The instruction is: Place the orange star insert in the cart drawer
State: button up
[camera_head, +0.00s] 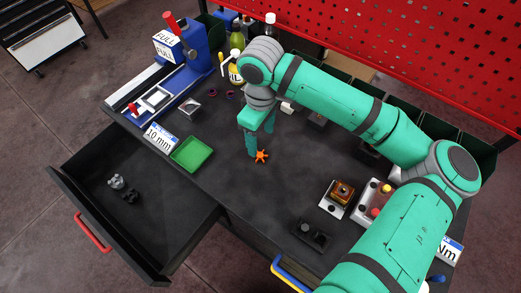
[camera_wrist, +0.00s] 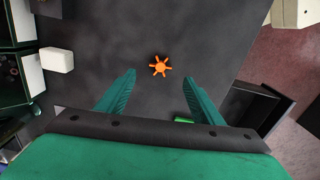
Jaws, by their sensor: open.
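The orange star insert (camera_head: 262,156) lies flat on the dark table top near its middle. In the wrist view the star (camera_wrist: 160,66) sits beyond the fingertips, between their lines. My gripper (camera_head: 259,146) is just above and beside the star; its two fingers are spread with nothing between them, as the wrist view also shows (camera_wrist: 158,74). The cart drawer (camera_head: 150,205) is pulled open at the left front, with a red handle. It holds a light grey part (camera_head: 116,181) and a black part (camera_head: 130,196). The drawer also shows at the right of the wrist view (camera_wrist: 252,104).
A green tray (camera_head: 192,154) and a "10 mm" sign (camera_head: 160,137) stand between star and drawer. A blue press (camera_head: 180,55) and bottles stand at the back. A button box (camera_head: 376,198) and a black block (camera_head: 311,233) are at the right. The table around the star is clear.

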aim_at(260, 155)
jog(key=shift+w+f, duration=0.15)
jog(key=shift+f, duration=0.65)
jog(key=shift+w+f, duration=0.1)
jog(key=shift+f, duration=0.65)
jog(key=f, duration=0.5)
jog(key=shift+s, duration=0.35)
jog(key=shift+a+r, duration=0.1)
jog(key=c, duration=1.2)
jog(key=shift+w, duration=0.1)
jog(key=shift+r, duration=0.15)
